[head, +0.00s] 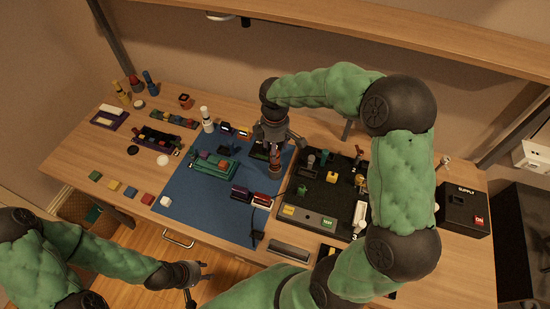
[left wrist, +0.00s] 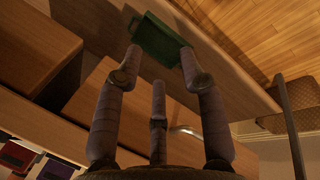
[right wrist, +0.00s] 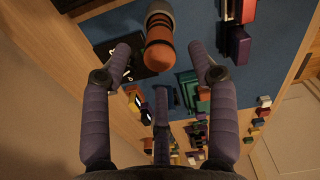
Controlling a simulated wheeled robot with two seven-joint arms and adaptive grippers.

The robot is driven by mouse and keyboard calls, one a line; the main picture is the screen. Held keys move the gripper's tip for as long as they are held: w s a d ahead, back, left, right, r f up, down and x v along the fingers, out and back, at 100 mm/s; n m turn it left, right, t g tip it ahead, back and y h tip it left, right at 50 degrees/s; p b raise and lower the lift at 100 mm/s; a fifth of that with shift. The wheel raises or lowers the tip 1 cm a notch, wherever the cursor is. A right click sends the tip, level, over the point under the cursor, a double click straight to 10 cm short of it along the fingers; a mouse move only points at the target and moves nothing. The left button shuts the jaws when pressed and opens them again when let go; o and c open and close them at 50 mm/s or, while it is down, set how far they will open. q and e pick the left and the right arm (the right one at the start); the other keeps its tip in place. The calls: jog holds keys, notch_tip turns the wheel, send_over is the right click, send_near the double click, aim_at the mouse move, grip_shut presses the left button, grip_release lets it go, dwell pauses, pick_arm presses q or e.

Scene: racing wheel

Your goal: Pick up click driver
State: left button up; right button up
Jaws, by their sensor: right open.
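An orange and black cylinder with a grey end, which looks like the click driver (right wrist: 159,42), stands on the bench mat. In the head view the click driver (head: 274,163) shows just below my right gripper (head: 280,142). My right gripper is open, its fingertips apart on either side of the driver's line in the right wrist view (right wrist: 163,62); I cannot tell whether they touch it. My left gripper (head: 203,281) is low at the bench's front edge.
The blue mat (head: 190,195) holds a green tray (head: 213,167) and small dark and red blocks. A black fixture board (head: 320,205) lies to the right, beside the supply box (head: 465,212). A shelf (head: 330,45) runs above the back. A drawer handle (head: 178,240) projects in front.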

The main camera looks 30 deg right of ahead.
notch_tip(320, 180, down, 4)
jog(key=shift+b, duration=0.35)
notch_tip(320, 180, down, 5)
jog(key=shift+b, duration=0.8)
jog(key=shift+c, duration=0.3)
grip_shut()
